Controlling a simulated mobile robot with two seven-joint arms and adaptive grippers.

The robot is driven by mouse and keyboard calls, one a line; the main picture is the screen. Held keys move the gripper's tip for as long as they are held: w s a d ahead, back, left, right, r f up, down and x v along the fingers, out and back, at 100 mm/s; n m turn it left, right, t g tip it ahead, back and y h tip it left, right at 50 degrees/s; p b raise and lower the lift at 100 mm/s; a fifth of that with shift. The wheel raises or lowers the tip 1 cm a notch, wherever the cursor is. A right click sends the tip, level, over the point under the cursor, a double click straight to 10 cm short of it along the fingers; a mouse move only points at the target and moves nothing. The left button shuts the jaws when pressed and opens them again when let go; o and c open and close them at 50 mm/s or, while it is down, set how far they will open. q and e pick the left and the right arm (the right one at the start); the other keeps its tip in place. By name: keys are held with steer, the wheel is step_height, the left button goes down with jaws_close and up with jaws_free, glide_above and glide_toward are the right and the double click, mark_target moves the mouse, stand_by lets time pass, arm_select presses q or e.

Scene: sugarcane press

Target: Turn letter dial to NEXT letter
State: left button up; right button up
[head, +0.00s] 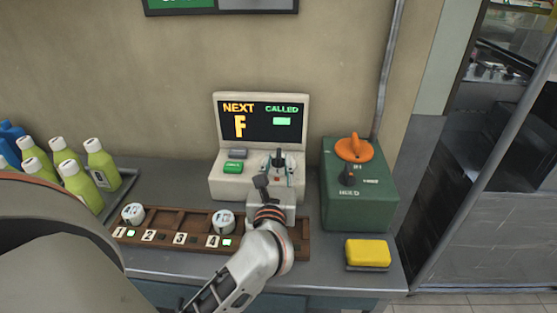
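The console (228,184) stands against the wall on the counter. Its screen (260,121) reads NEXT with a large yellow F, and CALLED with a plain green bar. A small dark-topped control (279,160), perhaps the letter dial, is on the console's right half; its letter marking cannot be read. My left gripper (264,184) reaches over the console's front right, close to this control. Its dark fingers overlap the control in the picture, so contact and finger opening cannot be told. My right gripper is not in view.
A green button (233,168) is on the console's left. A green box (354,212) with an orange knob (355,147) stands right, behind a yellow sponge (367,252). A numbered wooden rack (169,220) holds white pieces. Green bottles (100,160) crowd the left.

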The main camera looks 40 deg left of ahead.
arm_select(q)
steer(key=shift+x, duration=0.8)
jaws_close()
steer(key=shift+m+t+h, duration=0.3)
steer(key=shift+m+h, duration=0.1)
steer(key=shift+h, duration=0.2)
steer(key=shift+s+a+r+m+t+h, duration=0.15)
steer(key=shift+m+t+h, duration=0.15)
steer(key=shift+m+h, duration=0.2)
steer(key=shift+a+f+m+t+h, duration=0.1)
steer(key=shift+m+t+h, duration=0.25)
steer(key=shift+h, duration=0.25)
steer(key=m+h, duration=0.1)
steer(key=h, duration=0.1)
steer(key=m+h, duration=0.1)
steer(key=m+t+h, duration=0.1)
steer(key=h, duration=0.1)
steer(key=shift+a+m+h, duration=0.25)
steer(key=shift+a+h, duration=0.05)
steer(key=shift+a, duration=0.05)
steer(key=shift+a+m+g+h, duration=0.15)
steer(key=shift+m+h, duration=0.55)
steer(key=shift+h, duration=0.4)
steer(key=shift+a+m+g+h, duration=0.1)
steer(key=shift+m+h, duration=0.6)
steer(key=shift+h, duration=0.4)
steer(key=shift+h+p, duration=0.3)
steer(key=shift+p, duration=0.05)
